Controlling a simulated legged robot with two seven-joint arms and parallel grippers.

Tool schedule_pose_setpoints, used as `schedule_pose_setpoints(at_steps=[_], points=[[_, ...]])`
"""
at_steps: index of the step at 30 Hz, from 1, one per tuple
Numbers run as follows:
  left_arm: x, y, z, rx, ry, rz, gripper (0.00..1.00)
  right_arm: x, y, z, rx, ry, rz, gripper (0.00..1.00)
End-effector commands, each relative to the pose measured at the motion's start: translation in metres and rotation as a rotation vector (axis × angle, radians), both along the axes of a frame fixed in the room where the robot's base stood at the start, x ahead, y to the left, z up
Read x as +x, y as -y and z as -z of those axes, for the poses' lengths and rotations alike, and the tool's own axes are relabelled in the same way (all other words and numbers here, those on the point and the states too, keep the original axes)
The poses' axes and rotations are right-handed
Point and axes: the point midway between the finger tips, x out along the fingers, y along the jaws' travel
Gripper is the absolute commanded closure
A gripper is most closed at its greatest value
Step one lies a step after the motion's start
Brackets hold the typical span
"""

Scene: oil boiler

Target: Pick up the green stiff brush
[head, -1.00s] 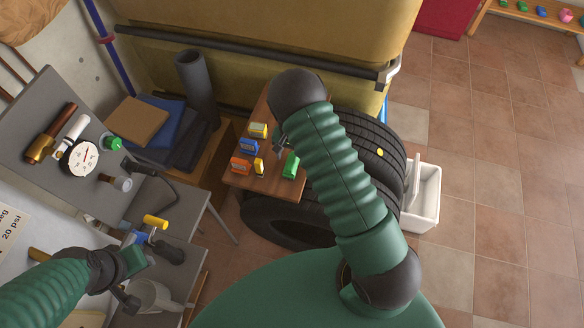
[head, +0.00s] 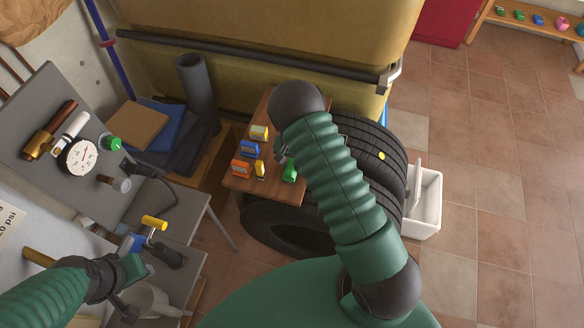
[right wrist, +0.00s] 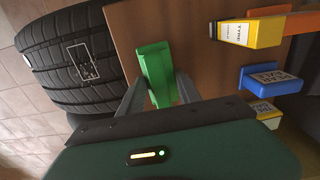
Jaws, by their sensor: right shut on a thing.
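The green stiff brush (head: 290,171) is at the right part of a small brown wooden table top (head: 275,190) in the head view. It also shows in the right wrist view (right wrist: 156,70), between my right gripper's fingers. My right gripper (right wrist: 158,94) is shut on the brush. In the head view my right gripper (head: 284,156) is partly hidden behind my own arm. My left gripper (head: 128,288) is at the lower left by a grey bench; its finger gap does not show clearly.
Blue (head: 249,149), orange (head: 240,168) and yellow (head: 258,132) labelled items stand left of the brush, with a smaller yellow one (head: 260,170) close to it. Black tyres (head: 372,150) lie beside and under the table top. A white bin (head: 427,205) stands at the right.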

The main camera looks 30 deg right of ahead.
Motion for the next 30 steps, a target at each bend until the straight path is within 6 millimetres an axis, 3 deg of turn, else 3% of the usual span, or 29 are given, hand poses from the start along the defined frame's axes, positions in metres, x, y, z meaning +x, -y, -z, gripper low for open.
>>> schedule_pose_setpoints(at_steps=[8, 15, 20, 30], points=[[0.000, 0.000, -0.007, 0.000, 0.000, 0.000, 0.64, 0.000, 0.001, -0.009, 0.001, 0.001, 0.001, 1.00], [0.000, 0.000, -0.033, 0.000, 0.000, 0.000, 0.64, 0.000, 0.001, -0.042, 0.000, 0.000, 0.000, 1.00], [0.000, 0.000, -0.045, 0.000, 0.000, 0.000, 0.64, -0.031, -0.010, -0.044, 0.002, -0.005, 0.001, 1.00], [0.000, 0.000, -0.058, 0.000, 0.000, 0.000, 0.64, -0.123, -0.042, -0.048, 0.002, -0.003, 0.003, 1.00]])
